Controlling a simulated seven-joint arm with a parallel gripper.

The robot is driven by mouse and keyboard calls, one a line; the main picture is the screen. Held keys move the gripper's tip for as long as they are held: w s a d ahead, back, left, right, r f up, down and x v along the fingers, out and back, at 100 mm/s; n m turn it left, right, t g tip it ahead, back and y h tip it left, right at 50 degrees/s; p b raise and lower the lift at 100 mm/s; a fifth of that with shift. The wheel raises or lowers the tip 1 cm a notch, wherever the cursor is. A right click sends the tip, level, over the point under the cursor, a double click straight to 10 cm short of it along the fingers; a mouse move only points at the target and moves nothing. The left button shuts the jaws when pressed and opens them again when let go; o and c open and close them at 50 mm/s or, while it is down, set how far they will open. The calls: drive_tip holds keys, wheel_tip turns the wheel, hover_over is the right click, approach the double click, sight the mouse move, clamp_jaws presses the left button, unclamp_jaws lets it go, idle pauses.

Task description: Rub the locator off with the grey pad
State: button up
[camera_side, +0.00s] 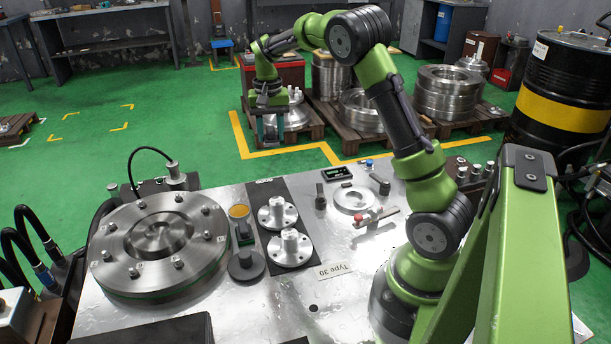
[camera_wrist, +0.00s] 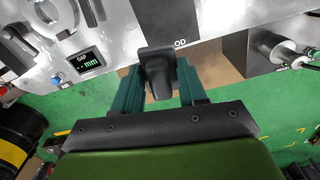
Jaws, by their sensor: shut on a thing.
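My gripper (camera_side: 270,134) hangs pointing down beyond the far edge of the steel table. In the wrist view its green fingers (camera_wrist: 160,88) are shut on a dark grey block (camera_wrist: 158,72), which matches the grey pad in colour. The block's lower face is hidden. Two flanged steel parts with raised hubs stand on a black mat (camera_side: 309,270), a far one (camera_side: 277,212) and a near one (camera_side: 290,247). I cannot tell which part is the locator. The held block is apart from both.
A large bolted steel disc (camera_side: 160,240) fills the table's left side. A gap display (camera_side: 338,173) and a steel ring (camera_side: 355,200) lie right. Pallets with steel parts stand behind.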

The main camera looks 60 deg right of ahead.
drive_tip(key=s+d, duration=0.3)
drive_tip(key=s, duration=0.9)
drive_tip(key=n, duration=0.2)
hover_over(348, 208)
drive_tip(key=shift+f, duration=5.85)
drive_tip(key=shift+f, duration=1)
